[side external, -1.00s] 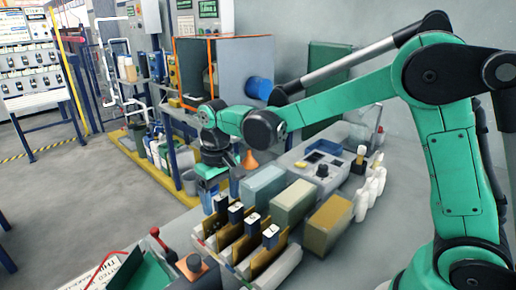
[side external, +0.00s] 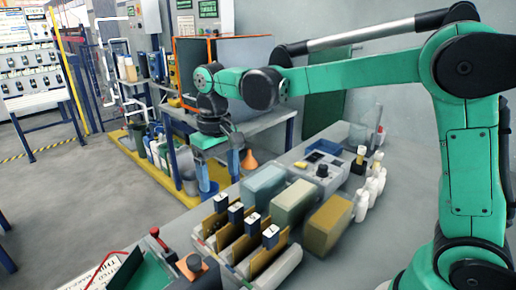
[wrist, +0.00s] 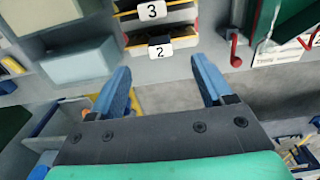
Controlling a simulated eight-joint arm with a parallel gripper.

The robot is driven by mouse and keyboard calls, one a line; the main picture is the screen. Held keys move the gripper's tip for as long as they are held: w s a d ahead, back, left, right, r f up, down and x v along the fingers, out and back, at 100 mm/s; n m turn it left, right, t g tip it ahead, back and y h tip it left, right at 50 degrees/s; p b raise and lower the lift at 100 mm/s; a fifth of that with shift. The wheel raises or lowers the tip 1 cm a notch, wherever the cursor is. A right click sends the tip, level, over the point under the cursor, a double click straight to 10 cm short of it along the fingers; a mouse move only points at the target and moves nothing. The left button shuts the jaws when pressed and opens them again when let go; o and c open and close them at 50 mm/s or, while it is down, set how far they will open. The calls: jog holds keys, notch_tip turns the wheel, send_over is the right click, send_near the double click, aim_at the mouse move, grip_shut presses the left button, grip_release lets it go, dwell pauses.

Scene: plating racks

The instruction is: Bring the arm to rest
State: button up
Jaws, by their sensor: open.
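My gripper (side external: 219,172) hangs in the air beyond the far end of the plating racks (side external: 262,262), pointing down. Its two blue fingers are spread apart with nothing between them. In the wrist view my gripper (wrist: 160,70) is also open and empty. The racks hold brown plates and several dark blue blocks with white tags. In the wrist view the tags 3 (wrist: 151,11) and 2 (wrist: 160,51) show beyond the fingertips, apart from them.
Pale green (side external: 263,186), grey-green (side external: 293,203) and tan (side external: 328,226) blocks stand right of the racks. A control box (side external: 322,168), white bottles (side external: 362,205) and an orange funnel (side external: 249,160) are behind. A red-handled lever (side external: 155,233) stands front left.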

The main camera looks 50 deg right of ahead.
jog(key=s+d+t, duration=0.5)
jog(key=s+t, duration=0.2)
jog(key=s, duration=0.3)
jog(key=shift+s+f, duration=0.25)
jog(key=shift+f, duration=0.05)
